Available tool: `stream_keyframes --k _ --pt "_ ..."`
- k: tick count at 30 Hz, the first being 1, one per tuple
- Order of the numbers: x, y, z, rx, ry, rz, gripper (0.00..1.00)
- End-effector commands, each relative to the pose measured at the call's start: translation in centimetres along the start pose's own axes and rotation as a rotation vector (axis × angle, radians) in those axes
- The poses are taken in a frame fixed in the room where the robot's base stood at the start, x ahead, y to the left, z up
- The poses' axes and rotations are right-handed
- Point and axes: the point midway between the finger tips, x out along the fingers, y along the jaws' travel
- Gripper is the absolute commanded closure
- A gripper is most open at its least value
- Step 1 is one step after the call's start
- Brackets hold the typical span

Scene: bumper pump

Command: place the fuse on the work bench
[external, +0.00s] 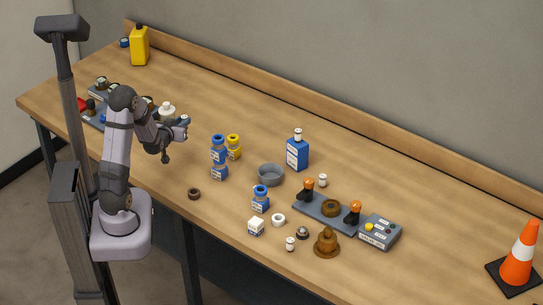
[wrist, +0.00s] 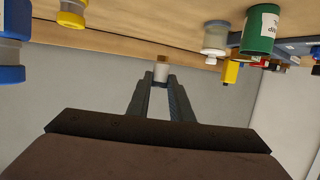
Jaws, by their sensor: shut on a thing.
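My gripper (wrist: 160,88) is shut on a small white cylinder with a brown end, which looks like the fuse (wrist: 161,71). It is gripped at the fingertips, pointing away from the wrist. In the external view my gripper (external: 182,122) is raised over the left part of the work bench (external: 330,140). The fuse is too small to make out there. The wrist view is turned over, with the wooden bench top (wrist: 120,50) at its upper side.
A blue bottle (external: 297,154), a grey bowl (external: 270,175), stacked blue pots (external: 218,157) and a grey holder (external: 340,218) stand mid-bench. A yellow bottle (external: 140,46) stands far left, an orange cone (external: 520,252) far right. Bare wood lies along the back.

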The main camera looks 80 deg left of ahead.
Motion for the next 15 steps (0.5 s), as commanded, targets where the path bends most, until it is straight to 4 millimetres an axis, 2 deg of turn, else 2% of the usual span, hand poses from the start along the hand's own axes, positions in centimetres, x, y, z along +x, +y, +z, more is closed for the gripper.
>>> stream_keyframes --k 1,6,15 --pt "0.2 0.0 0.7 0.0 -0.003 0.0 1.0" --pt "0.6 0.0 1.8 0.0 0.0 0.001 1.0" --pt "0.7 0.0 2.0 0.0 0.001 0.001 1.0"
